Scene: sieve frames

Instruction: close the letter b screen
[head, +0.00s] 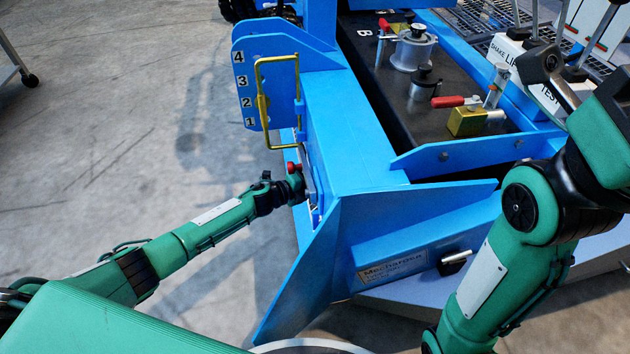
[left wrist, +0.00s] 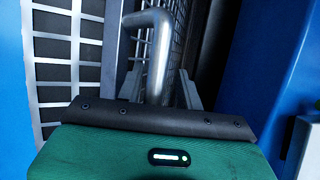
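The blue machine (head: 345,130) has a black top deck (head: 400,105) with a white letter B (head: 364,32) at its far left. My left gripper (head: 296,182) is at the machine's left side, beside a red knob (head: 291,167). In the left wrist view a bent silver bar handle (left wrist: 157,60) stands between the two fingers of this gripper (left wrist: 160,92). The fingers look apart, with a gap beside the bar. A dark mesh screen (left wrist: 183,25) shows behind the handle. My right arm crosses the right side of the head view; its fingertips cannot be made out.
A yellow handle (head: 261,101) and a blue plate numbered 1 to 4 (head: 243,65) stand just above the left gripper. Red-handled clamps (head: 456,101) and grey cylinders (head: 414,48) sit on the deck. A slanted blue panel (head: 298,280) flanks the left forearm.

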